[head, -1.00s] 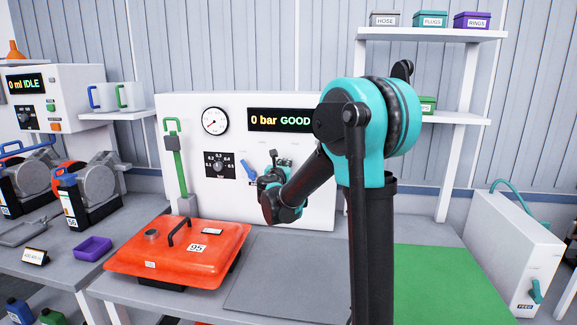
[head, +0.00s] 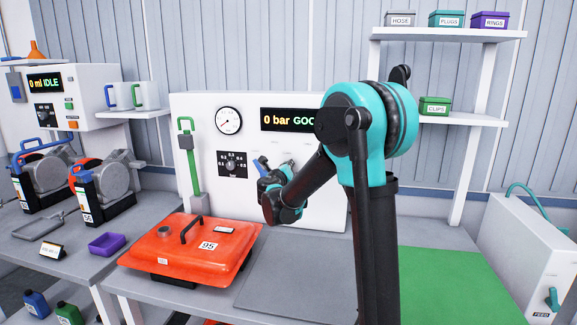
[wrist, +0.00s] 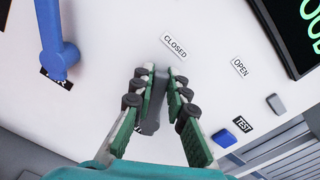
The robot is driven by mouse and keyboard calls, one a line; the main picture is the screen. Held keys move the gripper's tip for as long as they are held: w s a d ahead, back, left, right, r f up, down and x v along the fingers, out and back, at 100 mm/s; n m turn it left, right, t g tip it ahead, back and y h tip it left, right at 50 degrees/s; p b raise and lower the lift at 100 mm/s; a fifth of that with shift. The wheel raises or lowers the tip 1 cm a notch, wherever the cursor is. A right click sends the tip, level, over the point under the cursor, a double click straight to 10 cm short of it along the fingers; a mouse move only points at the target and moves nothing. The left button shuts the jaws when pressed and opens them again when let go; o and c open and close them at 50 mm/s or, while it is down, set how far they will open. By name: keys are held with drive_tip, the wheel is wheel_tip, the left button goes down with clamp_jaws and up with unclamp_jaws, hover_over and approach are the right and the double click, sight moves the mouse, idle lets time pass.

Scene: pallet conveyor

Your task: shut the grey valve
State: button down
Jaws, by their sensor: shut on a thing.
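The grey valve (wrist: 150,122) is on the white panel (head: 205,105). In the wrist view its handle lies between the fingers of my gripper (wrist: 160,88), below the CLOSED label (wrist: 173,46). The OPEN label (wrist: 240,66) is to the right. My gripper is shut on the grey handle. In the head view my gripper (head: 268,172) is at the panel and hides the grey valve. The fingers and wrist cover part of the handle in the wrist view.
A blue valve (wrist: 58,52) sits left of my gripper, and a blue TEST button (wrist: 223,138) to the right. The display (head: 287,120) reads 0 bar and GOO, the rest hidden by my arm. An orange tank (head: 215,240) stands below the panel.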

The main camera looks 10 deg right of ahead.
idle(0.4)
drive_tip(key=c, duration=1.5)
unclamp_jaws()
drive_tip(key=v, duration=1.2)
drive_tip(key=shift+a, duration=0.1)
